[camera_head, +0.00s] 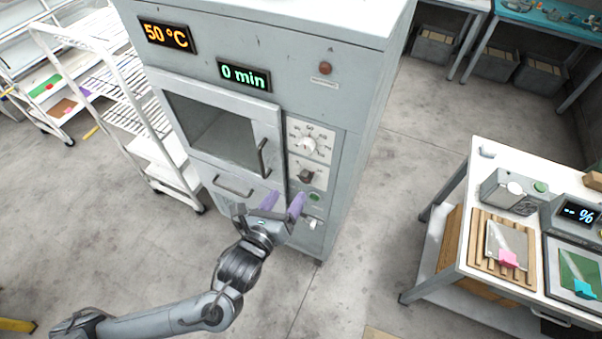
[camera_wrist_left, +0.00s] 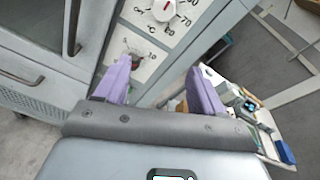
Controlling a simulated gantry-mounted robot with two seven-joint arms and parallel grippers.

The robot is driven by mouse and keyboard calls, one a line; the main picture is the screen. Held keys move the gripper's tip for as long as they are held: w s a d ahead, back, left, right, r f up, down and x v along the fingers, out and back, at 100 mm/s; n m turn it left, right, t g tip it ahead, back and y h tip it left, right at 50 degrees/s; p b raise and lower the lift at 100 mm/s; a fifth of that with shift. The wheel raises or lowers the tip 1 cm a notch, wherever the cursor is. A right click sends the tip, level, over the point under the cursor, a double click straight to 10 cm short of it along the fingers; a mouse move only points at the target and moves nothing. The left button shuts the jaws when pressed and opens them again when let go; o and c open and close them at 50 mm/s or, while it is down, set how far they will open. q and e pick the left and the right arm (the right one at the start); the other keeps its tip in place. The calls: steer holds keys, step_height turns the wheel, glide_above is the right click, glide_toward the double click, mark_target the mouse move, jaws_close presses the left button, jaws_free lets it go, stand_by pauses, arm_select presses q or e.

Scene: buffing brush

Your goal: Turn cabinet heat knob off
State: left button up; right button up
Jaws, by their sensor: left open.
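The grey cabinet (camera_head: 350,50) shows an orange 50 °C display (camera_head: 167,36) and a green 0 min display (camera_head: 244,76). Its white round knob (camera_head: 307,145) sits on a numbered dial at the right of the door. In the left wrist view, this knob (camera_wrist_left: 163,9) has a red mark and its dial reads °C. A smaller dark knob (camera_head: 306,175) sits on the plate below and is partly visible in the left wrist view (camera_wrist_left: 134,54). My left gripper (camera_head: 284,202) has purple fingers spread apart, empty, in front of the panel below the dark knob.
The cabinet door (camera_head: 225,125) is closed, with a vertical handle (camera_head: 263,157) left of the knobs. A drawer handle (camera_head: 233,186) and a green button (camera_head: 315,196) are close to my gripper. A white rack (camera_head: 130,100) stands left; a worktable (camera_head: 455,225) stands right, beyond open floor.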

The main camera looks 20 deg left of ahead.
mark_target(305, 150)
arm_select(q)
steer(key=w+b, duration=0.1)
steer(key=w, duration=0.4)
steer(key=w+m+t+b, duration=0.1)
steer(key=w, duration=0.4)
steer(key=w+a+r+t+b, duration=0.1)
steer(key=w+b, duration=0.1)
steer(key=w, duration=0.3)
steer(key=shift+m, duration=0.4)
arm_select(e)
step_height(305, 150, down, 6)
steer(key=shift+w, duration=0.15)
arm_select(q)
steer(key=shift+c, duration=0.3)
arm_select(e)
steer(key=shift+f, duration=0.1)
arm_select(q)
steer(key=c, duration=1)
